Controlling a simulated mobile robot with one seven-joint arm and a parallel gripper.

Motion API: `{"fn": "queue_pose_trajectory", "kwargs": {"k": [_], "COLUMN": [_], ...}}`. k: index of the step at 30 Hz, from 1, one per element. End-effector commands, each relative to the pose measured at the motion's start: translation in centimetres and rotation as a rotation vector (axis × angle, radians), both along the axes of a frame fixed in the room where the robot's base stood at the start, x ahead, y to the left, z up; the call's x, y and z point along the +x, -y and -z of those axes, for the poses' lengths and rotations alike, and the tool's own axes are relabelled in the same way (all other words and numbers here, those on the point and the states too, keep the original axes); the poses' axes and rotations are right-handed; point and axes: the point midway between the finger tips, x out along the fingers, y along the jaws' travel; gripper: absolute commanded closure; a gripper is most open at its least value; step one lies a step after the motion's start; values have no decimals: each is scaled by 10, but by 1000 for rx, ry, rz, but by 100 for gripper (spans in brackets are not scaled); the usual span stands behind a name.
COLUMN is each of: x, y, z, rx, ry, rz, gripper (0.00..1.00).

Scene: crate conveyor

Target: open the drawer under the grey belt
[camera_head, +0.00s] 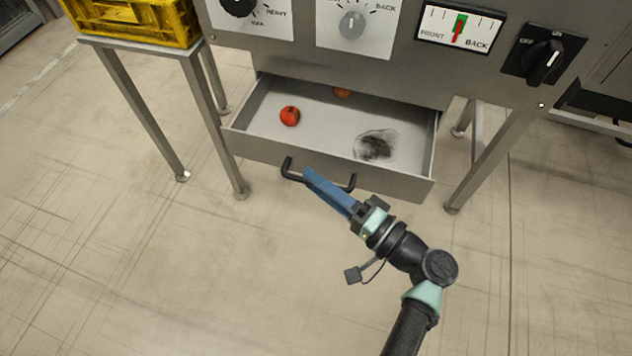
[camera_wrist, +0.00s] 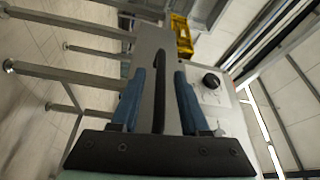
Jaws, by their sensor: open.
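The grey drawer (camera_head: 395,183) under the machine is pulled out, and its inside shows in the head view. Its black bar handle (camera_head: 287,168) is on the front panel. My gripper (camera_head: 308,173) is at the handle, its blue fingers overlapping it in the head view. In the wrist view my gripper (camera_wrist: 160,76) is open, with the dark handle bar (camera_wrist: 159,100) between the two fingers and a gap on each side. The belt itself is not in clear view.
In the drawer lie a red round fruit (camera_head: 289,116), a second reddish one (camera_head: 342,92) partly hidden at the back, and a dark smudge (camera_head: 375,145). A yellow crate (camera_head: 135,22) stands on a metal stand at left. Table legs (camera_head: 485,155) flank the drawer. The floor in front is clear.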

Motion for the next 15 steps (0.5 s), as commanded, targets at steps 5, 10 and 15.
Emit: {"fn": "queue_pose_trajectory", "kwargs": {"k": [5, 10, 15], "x": [4, 5, 4], "y": [-5, -5, -5], "z": [-1, -1, -1], "rx": [0, -1, -1], "ry": [0, 1, 1], "rz": [0, 0, 0], "gripper": [55, 55, 79]}}
